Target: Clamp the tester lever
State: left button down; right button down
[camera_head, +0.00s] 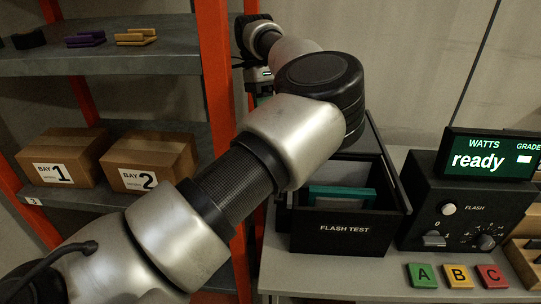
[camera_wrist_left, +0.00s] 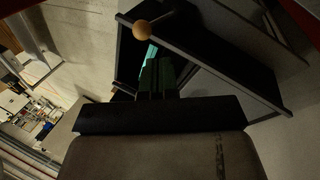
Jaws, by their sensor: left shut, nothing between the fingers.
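The black tester box (camera_head: 344,229), labelled FLASH TEST, stands open on the grey bench with a teal-framed panel (camera_head: 342,196) inside. In the left wrist view its dark edge (camera_wrist_left: 215,62) runs diagonally, and a strip of teal shows beyond my fingers. A tan ball knob (camera_wrist_left: 141,29), apparently the lever's end, stands just beyond my fingertips and apart from them. My left gripper (camera_wrist_left: 155,64) is shut and empty. In the head view my left arm reaches over to behind the box's left side; its fingertips and the lever are hidden there. My right gripper is not in view.
A control box (camera_head: 466,214) with knobs and a "ready" display (camera_head: 490,158) stands right of the tester. Lettered A, B and C blocks (camera_head: 456,276) lie in front. Shelves at left hold cartons (camera_head: 152,162) and small parts. An orange post (camera_head: 217,80) is close to my arm.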

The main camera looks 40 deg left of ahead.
pick_arm(q)
jog(key=shift+w+d, duration=0.15)
jog(key=shift+d, duration=0.05)
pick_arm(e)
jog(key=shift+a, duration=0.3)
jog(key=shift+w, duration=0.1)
pick_arm(q)
jog(key=p+x, duration=0.1)
jog(key=x, duration=0.9)
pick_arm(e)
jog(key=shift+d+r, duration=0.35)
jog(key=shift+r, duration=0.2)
pick_arm(q)
jog(key=shift+d, duration=0.1)
